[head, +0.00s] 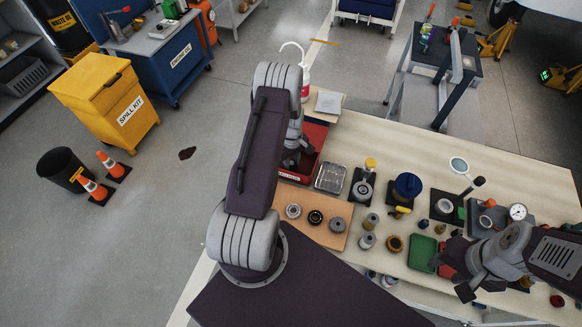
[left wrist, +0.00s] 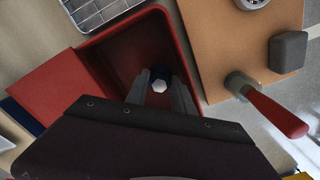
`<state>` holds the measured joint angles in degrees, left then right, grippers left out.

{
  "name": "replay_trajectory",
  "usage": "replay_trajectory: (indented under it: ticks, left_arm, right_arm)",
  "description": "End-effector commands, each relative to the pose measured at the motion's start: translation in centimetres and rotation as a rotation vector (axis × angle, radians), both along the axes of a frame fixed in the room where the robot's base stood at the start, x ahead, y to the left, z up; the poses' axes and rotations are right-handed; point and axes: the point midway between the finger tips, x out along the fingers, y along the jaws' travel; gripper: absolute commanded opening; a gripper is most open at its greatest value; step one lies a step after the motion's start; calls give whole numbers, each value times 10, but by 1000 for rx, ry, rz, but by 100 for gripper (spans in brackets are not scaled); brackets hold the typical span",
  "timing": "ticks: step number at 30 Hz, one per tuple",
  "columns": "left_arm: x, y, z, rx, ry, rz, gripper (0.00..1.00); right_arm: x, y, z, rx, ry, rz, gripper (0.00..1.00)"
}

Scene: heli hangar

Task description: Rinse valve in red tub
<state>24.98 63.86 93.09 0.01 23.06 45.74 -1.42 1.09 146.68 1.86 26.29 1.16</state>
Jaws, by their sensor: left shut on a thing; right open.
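The red tub (head: 314,137) stands on the bench, partly hidden behind my left arm in the head view. Its inside and wall (left wrist: 108,55) show in the left wrist view. My left gripper (head: 294,160) is down at the tub. In the left wrist view its fingers (left wrist: 160,90) are shut on a small part with a pale hexagonal top and dark blue sides, seemingly the valve (left wrist: 160,86), inside the tub's outline. Whether it touches the floor or any liquid I cannot tell. My right gripper (head: 458,272) is open over the bench's right part, beside a green tray (head: 421,252).
A wire basket (head: 331,177) is right of the tub. A brown board (head: 318,232) with several round parts lies in front. Jars, a blue-topped can (head: 407,186) and a gauge (head: 517,211) crowd the right. The bench's back right (head: 420,140) is clear.

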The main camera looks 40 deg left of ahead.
Motion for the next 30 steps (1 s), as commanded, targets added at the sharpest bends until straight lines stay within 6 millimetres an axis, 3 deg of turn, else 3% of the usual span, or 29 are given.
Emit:
replay_trajectory:
  ticks: [14,30]
  left_arm:
    - [0,2,2,0,0,0,0]
    - [0,2,47,0,0,0,0]
  right_arm:
    - [0,0,1,0,0,0,45]
    - [0,0,36,0,0,0,45]
